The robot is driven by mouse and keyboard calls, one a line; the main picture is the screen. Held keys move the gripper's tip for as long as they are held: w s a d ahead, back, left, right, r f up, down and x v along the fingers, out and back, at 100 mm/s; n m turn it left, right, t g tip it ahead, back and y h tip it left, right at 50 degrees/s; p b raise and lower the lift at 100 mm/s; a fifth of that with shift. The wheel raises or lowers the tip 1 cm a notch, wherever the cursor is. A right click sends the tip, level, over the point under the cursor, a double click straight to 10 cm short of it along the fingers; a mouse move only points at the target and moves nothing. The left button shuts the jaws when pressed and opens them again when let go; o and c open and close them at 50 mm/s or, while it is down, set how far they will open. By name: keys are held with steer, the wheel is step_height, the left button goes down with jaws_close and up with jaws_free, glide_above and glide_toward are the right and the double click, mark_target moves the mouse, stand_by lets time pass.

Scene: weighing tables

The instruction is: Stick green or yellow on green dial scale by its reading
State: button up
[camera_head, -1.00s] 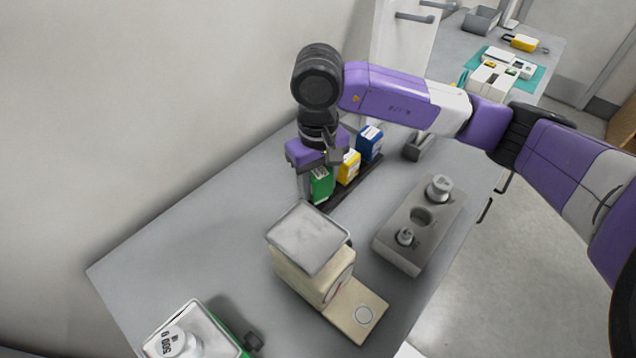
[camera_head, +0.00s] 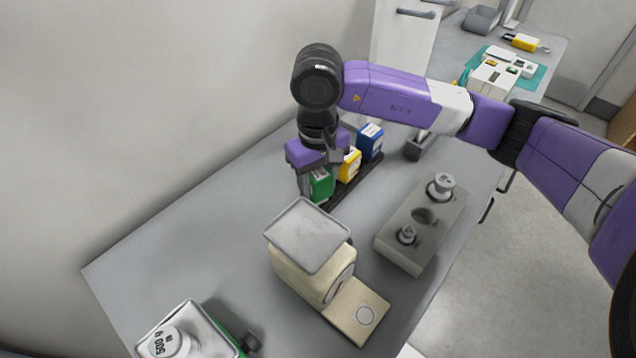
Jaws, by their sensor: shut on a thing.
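My gripper (camera_head: 318,186) points down at the left end of a dark rack and is shut on the green block (camera_head: 321,183), which carries a white label on top. The yellow block (camera_head: 349,165) and the blue block (camera_head: 370,141) stand in the rack beside it. The green scale (camera_head: 226,340) is at the bottom left, cut off by the frame, with a 500 g weight (camera_head: 172,342) on its pan. Its dial is hidden from this view. I cannot tell whether the green block is clear of the rack.
A beige scale (camera_head: 300,272) with an empty pan stands mid-table. A grey weight block (camera_head: 400,250) with two weights and an empty hole is to its right. A far table holds a teal mat (camera_head: 538,80). The table's left part is bare.

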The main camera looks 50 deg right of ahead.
mark_target(318, 171)
steer(key=shift+f+b, duration=0.85)
steer(key=shift+b, duration=0.15)
steer(key=o, duration=1.3)
steer(key=shift+r, duration=0.1)
step_height(318, 171, up, 8)
steer(key=shift+f+b, duration=0.2)
steer(key=shift+b, duration=0.4)
